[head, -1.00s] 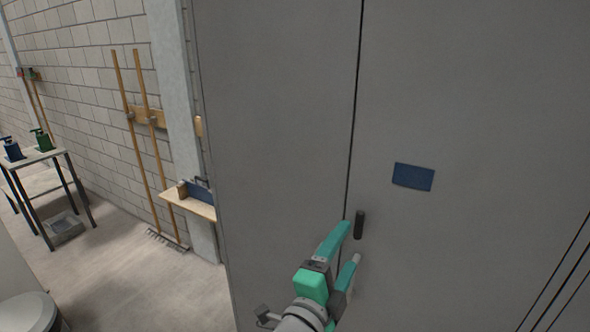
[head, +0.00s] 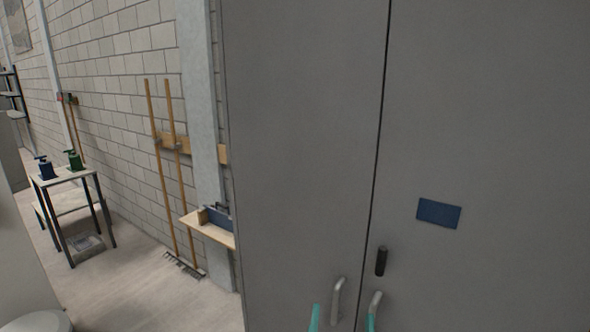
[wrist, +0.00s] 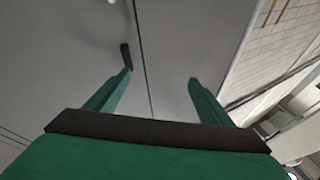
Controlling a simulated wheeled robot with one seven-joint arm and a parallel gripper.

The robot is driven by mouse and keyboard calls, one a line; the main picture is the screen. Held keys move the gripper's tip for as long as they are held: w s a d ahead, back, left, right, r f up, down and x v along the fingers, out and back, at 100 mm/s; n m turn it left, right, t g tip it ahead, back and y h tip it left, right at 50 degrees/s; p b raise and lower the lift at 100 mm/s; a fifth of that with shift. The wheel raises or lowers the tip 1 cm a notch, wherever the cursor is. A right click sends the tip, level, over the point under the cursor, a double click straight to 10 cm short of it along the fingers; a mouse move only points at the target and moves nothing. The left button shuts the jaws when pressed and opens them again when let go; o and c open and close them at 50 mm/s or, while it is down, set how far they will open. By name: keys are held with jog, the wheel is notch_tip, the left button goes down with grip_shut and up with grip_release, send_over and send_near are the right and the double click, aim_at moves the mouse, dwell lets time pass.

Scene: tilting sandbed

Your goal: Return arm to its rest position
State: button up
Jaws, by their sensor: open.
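My gripper (head: 343,320) shows at the bottom edge of the head view as two green fingertips; the rest of the arm is out of frame there. In the wrist view my gripper (wrist: 160,78) is open and empty, its two green fingers apart and pointing at the grey cabinet doors (wrist: 170,40). A black door handle (wrist: 125,57) shows right by the left fingertip; I cannot tell whether they touch. In the head view the grey cabinet (head: 300,150) fills the right side, both doors shut, with the black handle (head: 381,262) right of the seam.
A wooden shelf (head: 208,230), leaning rakes (head: 163,180) and a small table (head: 72,178) with pump bottles stand left. Open floor (head: 140,290) lies left of the cabinet.

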jog(key=s+a+f+n+g+y, duration=0.2)
jog(key=s+f+n, duration=0.1)
jog(key=s+f, duration=0.55)
jog(key=s+a+f+n+g+y, duration=0.1)
jog(key=s+f+n+g+y, duration=0.15)
jog(key=s+f, duration=0.6)
jog(key=s+a+f+g, duration=0.1)
jog(key=s+a+f, duration=0.2)
jog(key=s+f, duration=0.2)
jog(key=s+a+f+m+g, duration=0.1)
jog(key=s+a+f, duration=0.2)
jog(key=s, duration=0.7)
notch_tip(320, 180, down, 2)
jog(key=shift+f+h, duration=0.25)
jog(key=shift+h, duration=0.1)
jog(key=shift+s, duration=0.1)
